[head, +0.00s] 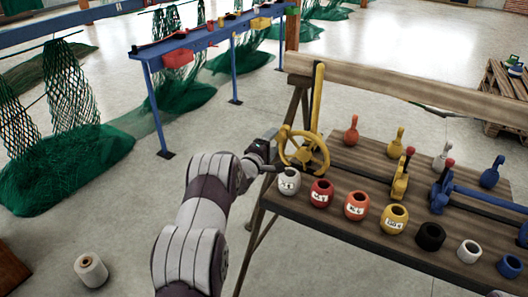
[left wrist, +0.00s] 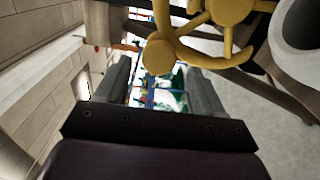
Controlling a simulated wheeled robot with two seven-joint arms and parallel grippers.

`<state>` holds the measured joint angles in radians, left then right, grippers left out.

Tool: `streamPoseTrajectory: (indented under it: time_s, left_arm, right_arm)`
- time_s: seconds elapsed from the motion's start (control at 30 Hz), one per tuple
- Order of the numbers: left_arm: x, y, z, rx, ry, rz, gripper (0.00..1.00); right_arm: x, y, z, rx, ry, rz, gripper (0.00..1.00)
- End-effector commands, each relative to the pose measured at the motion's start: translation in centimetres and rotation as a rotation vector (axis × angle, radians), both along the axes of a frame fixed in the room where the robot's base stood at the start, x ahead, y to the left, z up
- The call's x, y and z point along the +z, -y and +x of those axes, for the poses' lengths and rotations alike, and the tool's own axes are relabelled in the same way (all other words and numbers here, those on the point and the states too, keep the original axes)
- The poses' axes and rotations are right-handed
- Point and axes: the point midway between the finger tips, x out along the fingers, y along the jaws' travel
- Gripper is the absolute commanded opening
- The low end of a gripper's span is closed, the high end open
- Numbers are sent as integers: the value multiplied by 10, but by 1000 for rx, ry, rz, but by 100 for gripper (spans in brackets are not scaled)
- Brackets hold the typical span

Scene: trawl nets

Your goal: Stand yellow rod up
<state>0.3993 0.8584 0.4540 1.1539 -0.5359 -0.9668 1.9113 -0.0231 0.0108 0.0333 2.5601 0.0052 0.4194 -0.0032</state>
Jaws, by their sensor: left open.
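A tall yellow rod (head: 318,98) stands close to upright at the left end of the wooden bench. A yellow handwheel (head: 322,145) is in front of its lower part and hides it. My left gripper (head: 270,152) is at the bench's left end, just left of the handwheel and behind the white pot (head: 289,181). In the left wrist view, the gripper's fingers (left wrist: 158,88) are apart with nothing held between them. The yellow handwheel (left wrist: 218,50) shows just beyond the fingertips there; contact cannot be told. My right gripper is not in view.
The bench (head: 350,216) carries a row of coloured pots along its front, with several coloured pins and levers behind. A wooden beam (head: 400,88) runs along its back. A blue table (head: 200,42) and green nets (head: 65,165) stand farther left. The floor between is clear.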

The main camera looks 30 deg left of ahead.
Motion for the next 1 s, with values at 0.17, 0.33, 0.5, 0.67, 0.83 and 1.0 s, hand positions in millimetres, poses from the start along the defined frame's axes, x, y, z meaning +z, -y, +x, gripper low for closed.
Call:
streamPoseTrajectory:
  time_s: [0.17, 0.33, 0.5, 0.67, 0.83, 1.0]
  left_arm:
    - [0, -3, -48, 4, -2, -2, 68]
    - [0, -4, -87, 3, -2, -2, 68]
    - [-1, -4, -103, 2, -2, -1, 68]
    - [-1, -4, -104, 1, -1, -1, 68]
    - [-1, -4, -104, 1, -1, -1, 68]
    - [-1, -4, -104, 1, -1, 8, 68]
  right_arm:
    - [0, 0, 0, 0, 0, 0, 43]
    - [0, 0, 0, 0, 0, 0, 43]
    - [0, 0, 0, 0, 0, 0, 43]
    - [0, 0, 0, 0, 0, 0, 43]
    - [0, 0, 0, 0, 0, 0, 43]
    - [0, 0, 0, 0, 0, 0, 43]
